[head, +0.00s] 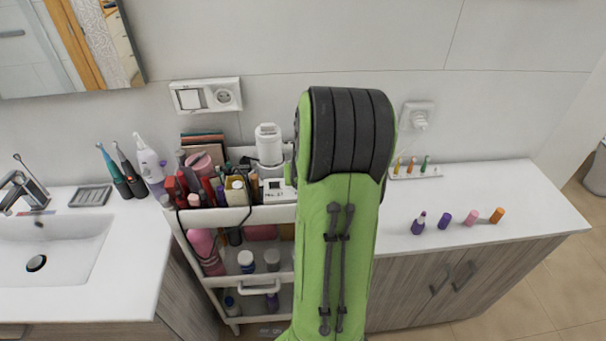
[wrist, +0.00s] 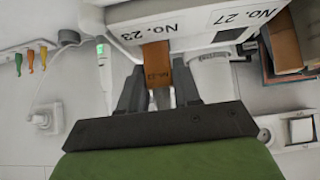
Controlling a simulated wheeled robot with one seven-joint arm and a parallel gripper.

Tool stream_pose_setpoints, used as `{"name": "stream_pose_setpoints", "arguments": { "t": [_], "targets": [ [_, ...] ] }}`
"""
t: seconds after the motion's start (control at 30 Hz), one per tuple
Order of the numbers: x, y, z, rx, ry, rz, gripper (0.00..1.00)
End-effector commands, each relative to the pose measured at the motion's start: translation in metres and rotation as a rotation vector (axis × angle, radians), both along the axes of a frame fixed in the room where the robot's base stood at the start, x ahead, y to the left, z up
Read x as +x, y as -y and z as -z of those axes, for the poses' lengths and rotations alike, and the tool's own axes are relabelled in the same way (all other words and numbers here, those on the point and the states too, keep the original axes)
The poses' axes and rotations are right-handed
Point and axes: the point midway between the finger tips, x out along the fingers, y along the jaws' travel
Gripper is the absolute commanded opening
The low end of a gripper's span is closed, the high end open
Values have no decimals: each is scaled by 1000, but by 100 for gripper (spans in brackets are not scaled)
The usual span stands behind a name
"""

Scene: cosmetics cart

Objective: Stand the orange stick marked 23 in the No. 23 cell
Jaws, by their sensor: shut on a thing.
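The orange stick (wrist: 156,62) shows in the wrist view with faint, inverted lettering on its side. My gripper (wrist: 158,82) is shut on it, one dark finger on each side. The stick's far end meets the edge of the white holder (wrist: 187,14) beside the No. 23 label (wrist: 135,35). I cannot tell whether that end is inside the cell or just in front of it. A No. 27 label (wrist: 236,17) is beside it. In the head view, part of the white holder (head: 275,193) shows on the cart; my arm hides the gripper and the stick.
The cart's top (head: 235,216) is crowded with cosmetics left of my arm. A white bottle (head: 268,145) stands behind the holder. A small rack of coloured sticks (head: 414,172) and several small coloured items, including an orange one (head: 496,215), stand on the right counter (head: 520,185).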

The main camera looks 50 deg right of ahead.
Motion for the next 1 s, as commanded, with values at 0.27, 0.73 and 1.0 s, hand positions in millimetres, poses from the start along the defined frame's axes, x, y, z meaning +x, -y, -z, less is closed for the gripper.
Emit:
{"name": "stream_pose_setpoints", "arguments": {
  "t": [0.27,0.73,1.0],
  "targets": [
    [0,0,7,-1,1,0,0],
    [0,0,9,1,1,-1,62],
    [-9,-11,-7,-4,2,0,62]
  ]
}}
